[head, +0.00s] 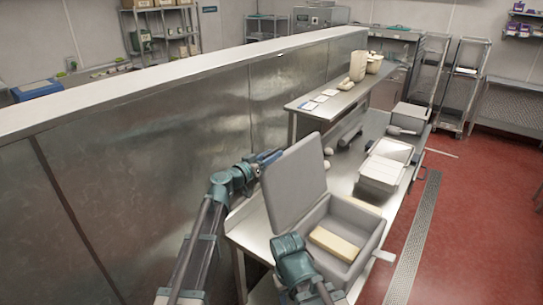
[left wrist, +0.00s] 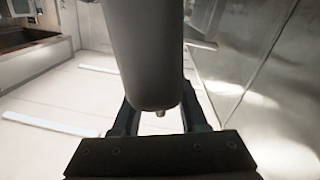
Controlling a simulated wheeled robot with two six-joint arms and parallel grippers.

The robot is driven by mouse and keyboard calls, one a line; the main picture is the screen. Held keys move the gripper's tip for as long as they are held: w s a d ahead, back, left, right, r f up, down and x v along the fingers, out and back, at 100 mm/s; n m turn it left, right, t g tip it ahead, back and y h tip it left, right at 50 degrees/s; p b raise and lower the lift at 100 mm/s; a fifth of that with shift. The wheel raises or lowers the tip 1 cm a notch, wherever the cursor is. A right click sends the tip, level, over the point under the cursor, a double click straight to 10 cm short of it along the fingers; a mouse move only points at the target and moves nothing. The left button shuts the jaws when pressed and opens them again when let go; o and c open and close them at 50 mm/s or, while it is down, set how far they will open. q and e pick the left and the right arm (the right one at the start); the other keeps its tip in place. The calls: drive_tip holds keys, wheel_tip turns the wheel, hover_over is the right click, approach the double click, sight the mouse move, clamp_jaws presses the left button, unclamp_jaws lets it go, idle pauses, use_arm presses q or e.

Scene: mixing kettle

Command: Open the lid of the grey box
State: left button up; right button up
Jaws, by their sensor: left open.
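The grey box (head: 372,222) stands on the near end of the steel table, and a pale yellow block (head: 334,243) lies inside it. Its grey lid (head: 295,182) is raised and stands steeply up at the box's left side, so the box is open on top. My left gripper (head: 268,157) is at the lid's upper left edge, partly behind it. In the left wrist view, my left gripper (left wrist: 160,118) is open, with a grey rounded slab, seemingly the lid (left wrist: 145,55), between its fingers. Contact is unclear. My right arm shows at the box's near left corner; its fingertips do not show.
A white container (head: 380,172) and another grey box (head: 408,117) stand farther along the table (head: 340,187). A tall metal partition (head: 150,160) runs close along the left. A raised shelf (head: 335,103) stands behind the table. The red floor at right is mostly clear.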

use_arm(q)
clamp_jaws()
idle(1.5)
